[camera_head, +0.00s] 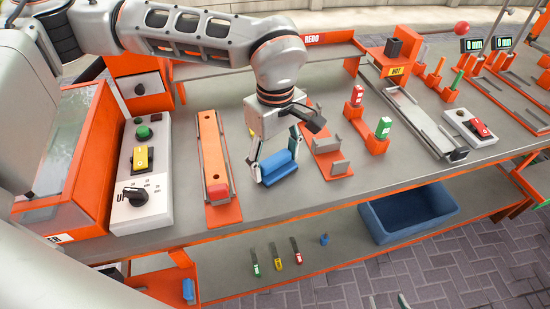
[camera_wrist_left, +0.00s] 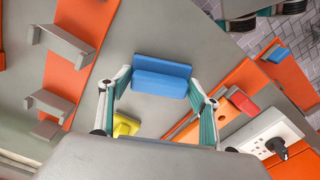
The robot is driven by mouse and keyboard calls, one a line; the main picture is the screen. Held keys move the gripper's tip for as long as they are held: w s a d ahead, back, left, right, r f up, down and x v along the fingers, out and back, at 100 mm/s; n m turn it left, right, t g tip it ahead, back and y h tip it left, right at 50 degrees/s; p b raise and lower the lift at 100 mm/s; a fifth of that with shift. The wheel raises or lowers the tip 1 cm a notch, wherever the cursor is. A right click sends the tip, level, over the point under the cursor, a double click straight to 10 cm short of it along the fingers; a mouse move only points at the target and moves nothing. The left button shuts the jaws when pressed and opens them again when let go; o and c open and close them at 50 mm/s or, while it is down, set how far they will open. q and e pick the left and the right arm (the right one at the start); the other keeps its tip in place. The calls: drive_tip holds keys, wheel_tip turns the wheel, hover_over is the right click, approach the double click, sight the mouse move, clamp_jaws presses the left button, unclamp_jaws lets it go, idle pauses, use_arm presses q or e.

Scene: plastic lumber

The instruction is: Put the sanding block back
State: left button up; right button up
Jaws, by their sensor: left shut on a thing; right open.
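The sanding block appears as a blue two-layer block (camera_head: 279,168), also in the left wrist view (camera_wrist_left: 162,77). My left gripper (camera_head: 274,167) is shut on it, fingers at its two ends (camera_wrist_left: 160,92). It is above the bench's front part, between the orange plate with a long bar and the orange plate with grey brackets. I cannot tell whether it touches the bench. What seems to be my right gripper (camera_wrist_left: 248,16) shows partly at the top of the left wrist view, open, beyond the bench edge; in the head view only a tip shows at the bottom edge.
The orange bar (camera_head: 211,150) with a red end lies left of the block. The bracket plate (camera_head: 322,140) stands to its right. A control panel (camera_head: 142,175) with a dial is further left. A blue bin (camera_head: 408,213) sits on the lower shelf. The bench front is clear.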

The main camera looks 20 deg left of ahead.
sight(275, 158)
use_arm(q)
drive_tip(key=o, duration=1.2)
drive_tip(key=shift+f, duration=0.15)
drive_tip(key=shift+c, duration=0.2)
wheel_tip(275, 158, up, 12)
drive_tip(key=p, duration=0.1)
